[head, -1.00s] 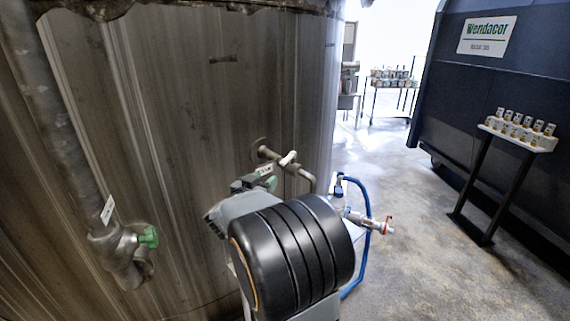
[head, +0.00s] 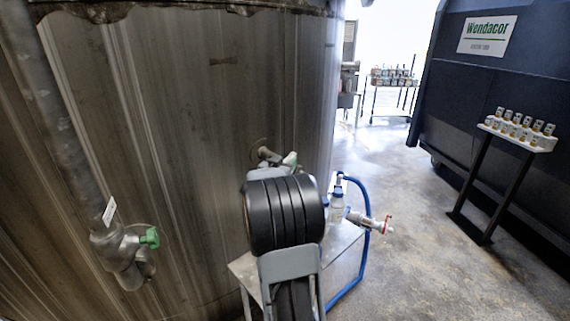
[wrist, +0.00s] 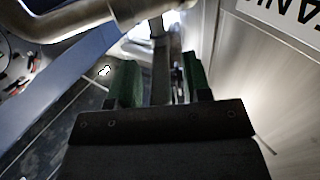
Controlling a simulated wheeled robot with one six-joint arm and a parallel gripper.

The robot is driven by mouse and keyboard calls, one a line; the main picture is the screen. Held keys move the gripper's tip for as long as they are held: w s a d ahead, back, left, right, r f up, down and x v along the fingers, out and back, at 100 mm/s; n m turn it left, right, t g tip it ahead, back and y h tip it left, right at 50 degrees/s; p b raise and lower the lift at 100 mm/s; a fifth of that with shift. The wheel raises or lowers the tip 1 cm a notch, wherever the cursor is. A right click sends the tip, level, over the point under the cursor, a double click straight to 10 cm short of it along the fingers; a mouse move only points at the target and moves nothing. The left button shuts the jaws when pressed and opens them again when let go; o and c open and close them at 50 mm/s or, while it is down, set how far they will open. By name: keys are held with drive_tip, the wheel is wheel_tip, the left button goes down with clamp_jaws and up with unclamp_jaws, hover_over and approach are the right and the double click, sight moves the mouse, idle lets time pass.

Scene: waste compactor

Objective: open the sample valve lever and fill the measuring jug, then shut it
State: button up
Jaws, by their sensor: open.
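The sample valve's pipe comes out of the steel tank (head: 200,110) in the head view, and its pale lever (head: 290,159) shows just above my arm. The pipe below the lever is mostly hidden by my arm. In the wrist view a bent metal pipe (wrist: 75,22) crosses the top left, close to the camera. My gripper (wrist: 160,80) is open, its two green-padded fingers apart. A grey upright bar (wrist: 159,60) shows between or beyond them; I cannot tell what it is. My gripper is hidden in the head view. I cannot make out the measuring jug.
A small metal stand (head: 345,262) is below, partly behind my arm. A blue hose (head: 366,240) and a red-handled valve (head: 387,224) are right of it. A sample rack (head: 517,132) stands far right. Floor between is clear.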

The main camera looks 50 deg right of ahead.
clamp_jaws()
idle(0.5)
